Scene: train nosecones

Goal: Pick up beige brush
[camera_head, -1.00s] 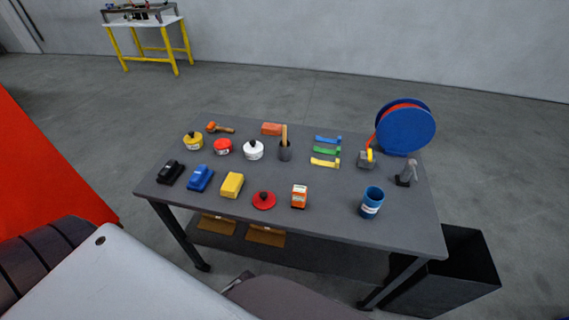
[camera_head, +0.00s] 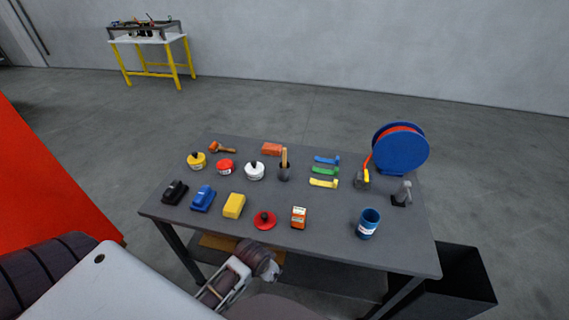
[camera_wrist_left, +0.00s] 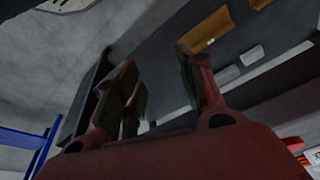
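A brush with a beige wooden handle (camera_head: 284,155) stands upright in a small dark grey cup (camera_head: 284,174) near the back middle of the table. The bristle end is hidden in the cup. My left arm reaches in low at the table's front edge in the head view, well short of the brush. In the left wrist view my left gripper (camera_wrist_left: 160,75) has its reddish-dark fingers spread, with nothing between them. The brush does not show in that view. My right gripper is in neither view.
The dark table (camera_head: 330,228) holds round tins, a blue block (camera_head: 203,198), a yellow block (camera_head: 234,205), a red lidded disc (camera_head: 265,221), an orange box (camera_head: 299,217), a blue cup (camera_head: 368,223) and a blue reel (camera_head: 401,148). A black bin (camera_head: 462,280) stands at right.

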